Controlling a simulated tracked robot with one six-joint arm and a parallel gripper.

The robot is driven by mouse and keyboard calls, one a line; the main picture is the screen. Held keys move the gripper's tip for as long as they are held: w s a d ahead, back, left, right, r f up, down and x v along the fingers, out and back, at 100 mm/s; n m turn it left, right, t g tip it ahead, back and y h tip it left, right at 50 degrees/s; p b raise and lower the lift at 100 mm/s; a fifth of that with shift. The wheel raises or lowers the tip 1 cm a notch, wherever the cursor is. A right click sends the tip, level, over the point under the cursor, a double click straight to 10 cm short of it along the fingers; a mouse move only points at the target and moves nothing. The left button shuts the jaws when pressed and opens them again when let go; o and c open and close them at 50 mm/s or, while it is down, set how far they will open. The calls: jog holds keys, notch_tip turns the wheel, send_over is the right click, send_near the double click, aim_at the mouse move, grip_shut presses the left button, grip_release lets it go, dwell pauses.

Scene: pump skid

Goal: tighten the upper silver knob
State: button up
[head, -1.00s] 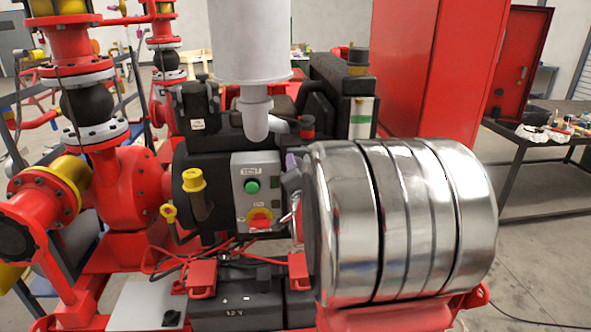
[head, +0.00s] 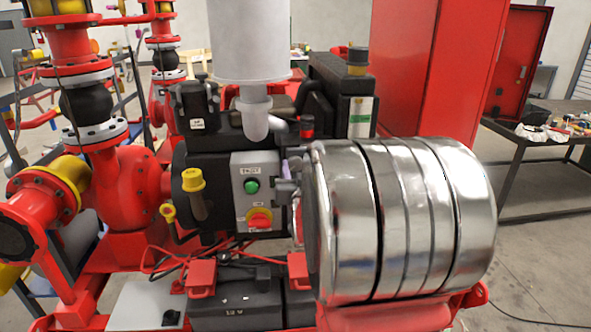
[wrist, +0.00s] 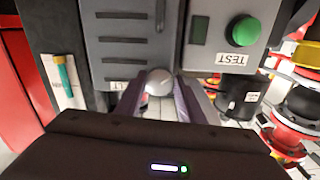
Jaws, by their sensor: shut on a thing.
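The upper silver knob (wrist: 159,82) is a round, shiny cap at the lower edge of a dark slotted panel (wrist: 125,40) in the wrist view. My gripper (wrist: 158,98) is shut on it, with a purple-lined finger on either side. Part of the knob is hidden by the fingers. In the head view, my gripper (head: 288,178) shows only as small grey and purple pieces beside the grey control box. The knob is not visible there. A lower silver knob cannot be made out in either view.
Red wires and batteries lie below.

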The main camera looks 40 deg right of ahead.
jog(key=n, duration=0.4)
jog(key=shift+f+n, duration=0.3)
jog(key=shift+f, duration=0.05)
jog(key=n, duration=0.5)
jog(key=o, duration=1.1)
jog(key=shift+r, duration=0.25)
jog(key=shift+c, duration=0.2)
jog(key=shift+s, duration=0.1)
